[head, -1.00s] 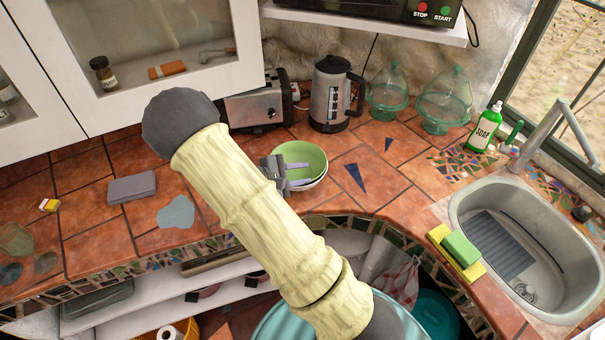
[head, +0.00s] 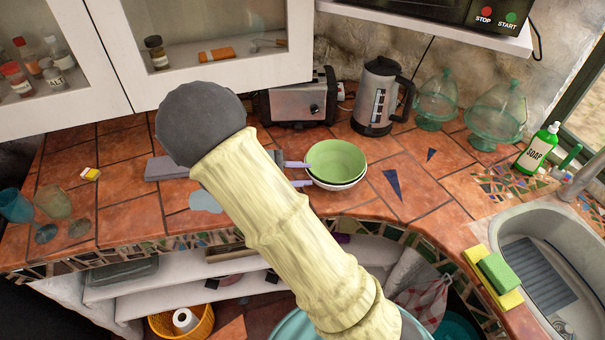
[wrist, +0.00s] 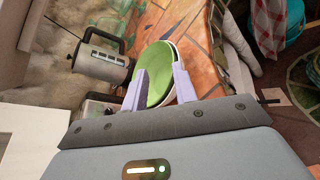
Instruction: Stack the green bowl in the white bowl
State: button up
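The green bowl (head: 337,158) sits upright inside the white bowl (head: 345,186) on the tiled counter; only the white bowl's rim and lower side show beneath it. In the wrist view, the green bowl (wrist: 157,75) lies beyond the fingers, with a pale rim around it. My gripper (head: 308,174) is at the left side of the bowls, its two lavender fingers spread apart. In the wrist view, my gripper (wrist: 160,71) has nothing clamped between its fingers. Whether the fingertips touch the bowls I cannot tell. My arm hides part of the counter left of them.
A toaster (head: 298,105) and a kettle (head: 376,97) stand behind the bowls. Glass domes (head: 497,115), a soap bottle (head: 538,148) and the sink (head: 535,265) are to the right. Tiles right of the bowls are mostly clear.

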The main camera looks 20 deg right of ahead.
jog(key=s+d+r+m+t+y, duration=0.1)
jog(key=s+r+m+y, duration=0.1)
jog(key=s+m+y, duration=0.9)
jog(key=s+y, duration=0.2)
jog(key=y, duration=0.1)
jog(key=shift+s+d+r, duration=0.15)
jog(key=shift+s+r, duration=0.05)
